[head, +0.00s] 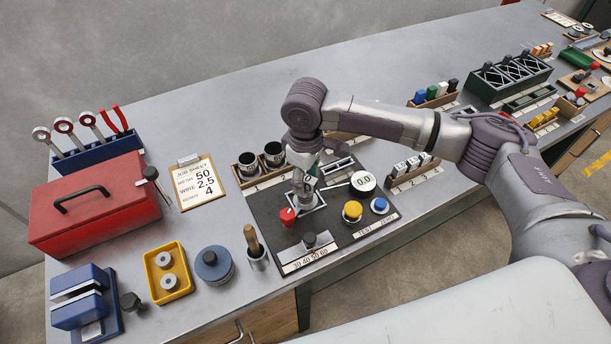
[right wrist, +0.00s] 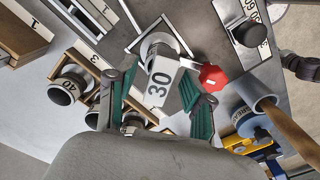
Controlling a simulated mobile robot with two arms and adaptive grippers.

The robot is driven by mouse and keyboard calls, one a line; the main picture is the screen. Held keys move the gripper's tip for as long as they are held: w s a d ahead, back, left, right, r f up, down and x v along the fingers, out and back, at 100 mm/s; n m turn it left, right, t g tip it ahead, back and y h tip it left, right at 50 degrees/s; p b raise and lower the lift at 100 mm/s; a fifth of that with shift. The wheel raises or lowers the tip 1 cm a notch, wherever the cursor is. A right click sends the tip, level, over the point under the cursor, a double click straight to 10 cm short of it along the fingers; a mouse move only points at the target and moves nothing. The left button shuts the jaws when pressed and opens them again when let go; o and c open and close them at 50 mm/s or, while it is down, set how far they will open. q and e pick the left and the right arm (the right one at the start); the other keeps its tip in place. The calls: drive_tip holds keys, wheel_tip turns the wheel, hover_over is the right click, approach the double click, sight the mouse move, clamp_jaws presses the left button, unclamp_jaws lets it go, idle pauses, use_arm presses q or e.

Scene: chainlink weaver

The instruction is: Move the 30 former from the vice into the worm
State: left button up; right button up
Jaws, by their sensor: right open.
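The 30 former (right wrist: 158,88) is a pale metal piece marked 30 in the right wrist view. Its far end meets a round silver part inside a white square outline (right wrist: 143,34) on the dark panel (head: 262,215). My right gripper (right wrist: 162,92) is open, its green-padded fingers on either side of the former. In the head view the right gripper (head: 306,174) is low over the panel and hides most of the former. A blue block with two jaws (head: 80,297) stands at the front left. My left gripper is not in view.
A red knob (head: 287,217) is close beside the former. A wooden rack holds dark-mouthed cylinders (head: 248,164), one marked 40 (right wrist: 68,87). Yellow (head: 352,210) and blue (head: 380,205) buttons and a round 0.0 display (head: 363,182) are to the right.

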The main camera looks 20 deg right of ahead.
wheel_tip(320, 180, up, 12)
idle(0.6)
idle(0.4)
